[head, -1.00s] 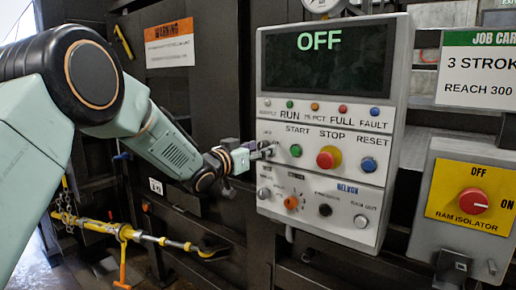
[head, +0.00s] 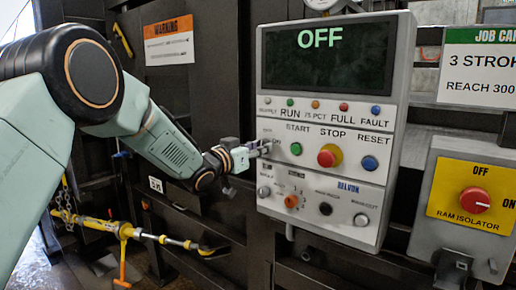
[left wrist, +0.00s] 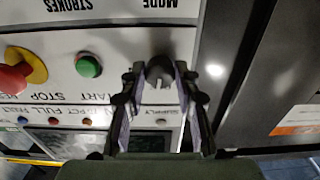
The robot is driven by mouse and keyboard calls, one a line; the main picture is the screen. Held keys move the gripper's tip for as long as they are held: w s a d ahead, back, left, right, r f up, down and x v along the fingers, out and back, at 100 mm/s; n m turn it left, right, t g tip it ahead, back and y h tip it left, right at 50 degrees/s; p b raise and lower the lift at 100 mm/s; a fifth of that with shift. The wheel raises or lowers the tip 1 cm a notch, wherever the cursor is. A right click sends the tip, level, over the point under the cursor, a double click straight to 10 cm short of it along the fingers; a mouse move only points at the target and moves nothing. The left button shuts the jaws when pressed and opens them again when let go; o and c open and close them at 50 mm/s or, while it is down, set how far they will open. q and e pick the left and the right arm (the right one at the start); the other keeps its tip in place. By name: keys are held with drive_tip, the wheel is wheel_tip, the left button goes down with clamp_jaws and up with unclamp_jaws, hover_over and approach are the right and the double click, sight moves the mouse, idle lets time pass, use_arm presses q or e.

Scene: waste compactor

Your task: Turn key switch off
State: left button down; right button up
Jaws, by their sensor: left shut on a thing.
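The key switch (left wrist: 159,76) is a dark round knob with a pale mark, at the edge of the control panel (head: 390,75). My left gripper (left wrist: 160,85) has its two fingers on either side of it and is shut on it. In the head view, my left gripper (head: 262,148) reaches the panel's left side, left of the green start button (head: 296,148), and hides most of the switch. The panel's display (head: 325,58) reads OFF. My right gripper is in neither view.
A red stop button (head: 329,156) and a blue reset button (head: 369,163) are right of the start button. An orange selector (head: 290,201) sits below. A ram isolator box (head: 470,202) with a red knob stands at right. A yellow bar (head: 150,236) hangs at lower left.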

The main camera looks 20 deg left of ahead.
use_arm(q)
drive_tip(key=shift+r+n+p, duration=0.1)
drive_tip(key=shift+n+p, duration=0.65)
drive_tip(key=shift+n, duration=0.25)
drive_tip(key=c, duration=1)
unclamp_jaws()
drive_tip(key=shift+s, duration=0.1)
drive_tip(key=v, duration=1.2)
